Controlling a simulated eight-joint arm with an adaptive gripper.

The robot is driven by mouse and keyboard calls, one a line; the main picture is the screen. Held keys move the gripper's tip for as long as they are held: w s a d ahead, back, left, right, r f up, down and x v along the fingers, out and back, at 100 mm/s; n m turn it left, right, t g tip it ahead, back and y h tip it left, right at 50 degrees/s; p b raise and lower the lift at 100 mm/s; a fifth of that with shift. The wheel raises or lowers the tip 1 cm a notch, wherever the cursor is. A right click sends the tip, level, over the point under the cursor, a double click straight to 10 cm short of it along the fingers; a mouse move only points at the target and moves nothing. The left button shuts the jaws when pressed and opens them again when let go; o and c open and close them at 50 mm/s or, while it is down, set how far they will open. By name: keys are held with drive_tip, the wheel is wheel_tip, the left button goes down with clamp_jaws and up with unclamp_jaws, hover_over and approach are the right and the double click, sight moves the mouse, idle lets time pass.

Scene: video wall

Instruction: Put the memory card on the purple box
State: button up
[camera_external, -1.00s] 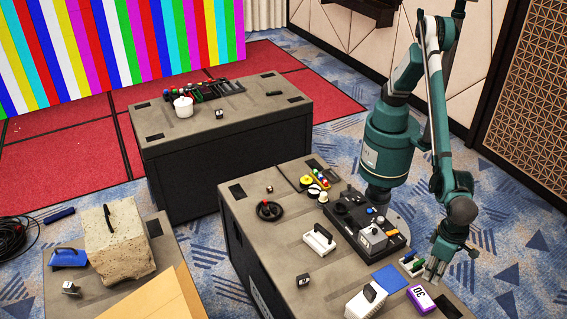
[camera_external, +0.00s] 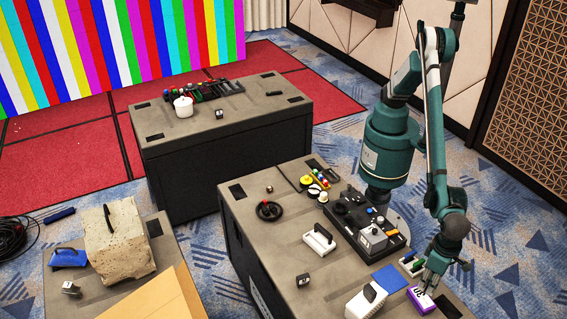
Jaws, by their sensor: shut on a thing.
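The purple box (camera_external: 417,303) lies near the right end of the front case top, with white marks on its upper face. My gripper (camera_external: 429,291) points down over the right part of this box and hides some of it. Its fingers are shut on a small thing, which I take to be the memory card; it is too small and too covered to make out. I cannot tell whether the held thing touches the box.
A blue flat square (camera_external: 389,279) and a white block with a black handle (camera_external: 366,301) lie left of the purple box. A black control panel (camera_external: 368,222) stands farther back. The case's front middle is fairly clear.

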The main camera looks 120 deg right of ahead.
drive_tip(key=shift+f, duration=1.35)
drive_tip(key=shift+f, duration=0.1)
drive_tip(key=o, duration=0.8)
wheel_tip(320, 180, up, 12)
drive_tip(key=shift+r+p, duration=0.1)
drive_tip(key=shift+p, duration=0.5)
